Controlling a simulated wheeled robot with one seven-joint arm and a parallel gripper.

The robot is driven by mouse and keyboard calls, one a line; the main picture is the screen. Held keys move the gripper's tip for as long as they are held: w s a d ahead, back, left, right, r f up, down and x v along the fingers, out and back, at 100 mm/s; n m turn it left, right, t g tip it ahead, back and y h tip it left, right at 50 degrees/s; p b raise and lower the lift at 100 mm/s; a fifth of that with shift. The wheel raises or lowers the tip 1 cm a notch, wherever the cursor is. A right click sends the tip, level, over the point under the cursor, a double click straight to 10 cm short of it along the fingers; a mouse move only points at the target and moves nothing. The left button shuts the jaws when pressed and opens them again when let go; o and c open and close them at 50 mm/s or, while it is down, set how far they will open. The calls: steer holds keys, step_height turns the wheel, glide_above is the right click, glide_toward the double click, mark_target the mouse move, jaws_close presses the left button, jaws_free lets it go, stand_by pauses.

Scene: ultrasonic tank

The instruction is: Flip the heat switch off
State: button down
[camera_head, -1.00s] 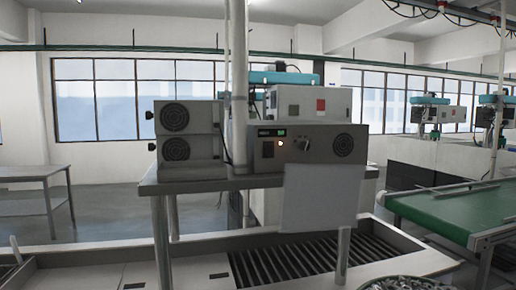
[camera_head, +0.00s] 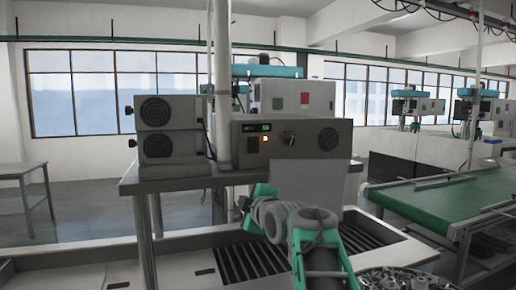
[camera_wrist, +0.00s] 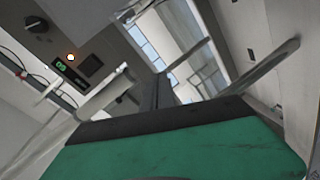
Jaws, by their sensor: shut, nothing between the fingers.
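The grey control box (camera_head: 290,143) stands on the raised metal shelf. My gripper (camera_wrist: 160,92) is shut and empty, apart from the switch. In the head view my arm is below the box; my fingertips cannot be made out. The switch's position is too small to tell.
A grey box with two round fans (camera_head: 168,128) stands left of the control box. A vertical pole (camera_head: 222,90) rises between them. A blank grey panel (camera_head: 308,180) is below the control box. A green conveyor (camera_head: 440,202) lies at right.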

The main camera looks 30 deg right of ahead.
steer(key=s+d+r+n+t+h, duration=0.2)
steer(key=d+r+n+t, duration=0.1)
steer(key=d+r, duration=0.5)
step_height(320, 180, up, 3)
steer(key=shift+d+r+n, duration=0.15)
steer(key=shift+d+n, duration=0.1)
steer(key=shift+n, duration=0.25)
steer(key=shift+w, duration=0.1)
steer(key=p, duration=0.8)
glide_toward(255, 143)
steer(key=x, duration=0.6)
steer(key=shift+w+r, duration=0.1)
steer(key=shift+r, duration=0.05)
steer(key=shift+w+d, duration=0.15)
steer(key=shift+w, duration=0.15)
